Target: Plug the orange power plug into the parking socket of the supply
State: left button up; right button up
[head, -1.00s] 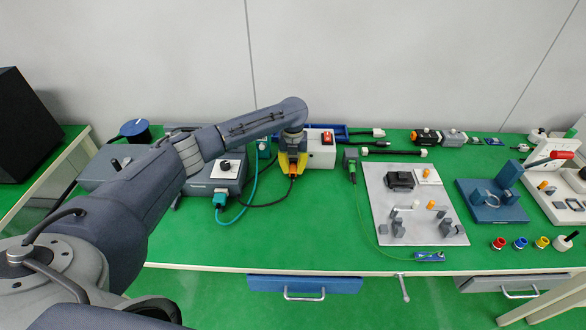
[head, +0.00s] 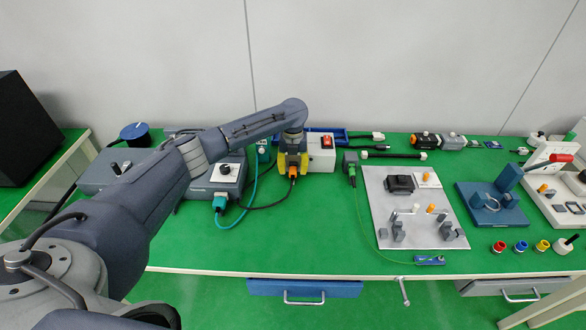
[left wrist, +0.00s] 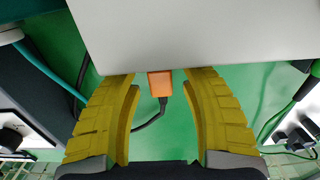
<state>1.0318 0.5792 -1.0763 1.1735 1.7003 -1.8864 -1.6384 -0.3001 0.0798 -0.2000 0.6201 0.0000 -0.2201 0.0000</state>
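The orange power plug (head: 293,171) shows at my left gripper in the head view, its dark cable running down and left. In the left wrist view the orange plug (left wrist: 160,84) sits between the yellow fingers with a green gap on each side. Its upper end meets the edge of the pale supply box (left wrist: 200,35); the socket and the joint are hidden. The white supply (head: 321,155) with a red switch stands just right of the gripper. My left gripper (head: 292,162) is open around the plug; its fingertips are partly hidden by the box. My right gripper is not in view.
A grey unit (head: 213,185) with a teal plug (head: 219,203) stands left of the gripper. A green connector (head: 351,168) and a metal fixture plate (head: 404,226) are to the right. The green bench in front of the supply is mostly clear.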

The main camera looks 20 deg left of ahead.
aim_at(293, 168)
pick_arm(q)
notch_tip(293, 168, up, 12)
dwell(0.9)
dwell(0.7)
